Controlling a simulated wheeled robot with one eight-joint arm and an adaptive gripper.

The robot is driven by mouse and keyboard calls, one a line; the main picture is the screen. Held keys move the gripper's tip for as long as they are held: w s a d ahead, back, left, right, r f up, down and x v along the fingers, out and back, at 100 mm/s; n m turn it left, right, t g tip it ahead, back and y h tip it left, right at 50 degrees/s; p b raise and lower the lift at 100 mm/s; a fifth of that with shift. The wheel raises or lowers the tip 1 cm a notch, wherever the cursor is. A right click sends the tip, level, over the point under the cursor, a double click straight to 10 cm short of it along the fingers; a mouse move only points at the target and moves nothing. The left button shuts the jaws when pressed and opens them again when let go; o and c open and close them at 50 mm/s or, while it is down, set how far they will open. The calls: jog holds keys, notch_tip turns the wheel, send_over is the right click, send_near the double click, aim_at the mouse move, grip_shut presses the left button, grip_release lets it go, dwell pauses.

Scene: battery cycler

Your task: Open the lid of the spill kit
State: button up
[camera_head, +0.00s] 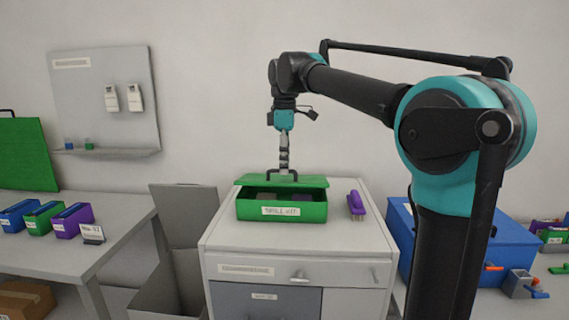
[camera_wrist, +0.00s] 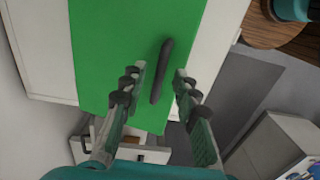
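The spill kit is a green box (camera_head: 281,209) with a white label on its front, standing on the white cabinet. Its green lid (camera_head: 310,182) is raised partly, and dark contents show in the gap above the front wall. A black handle (camera_head: 270,177) is on the lid. In the wrist view the green lid (camera_wrist: 115,45) fills the upper middle, with the black handle (camera_wrist: 161,72) running between my fingers. My gripper (camera_wrist: 160,72) is open, with a finger on each side of the handle and gaps visible. In the head view my gripper (camera_head: 283,168) points down at the handle.
A purple stapler-like object (camera_head: 356,204) lies right of the box on the cabinet top (camera_head: 230,235). A blue case (camera_head: 405,235) stands at the right. An open grey bin (camera_head: 170,285) and a table with coloured boxes (camera_head: 73,220) are at the left.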

grip_shut()
jog(key=shift+w+r, duration=0.1)
jog(key=shift+r, duration=0.05)
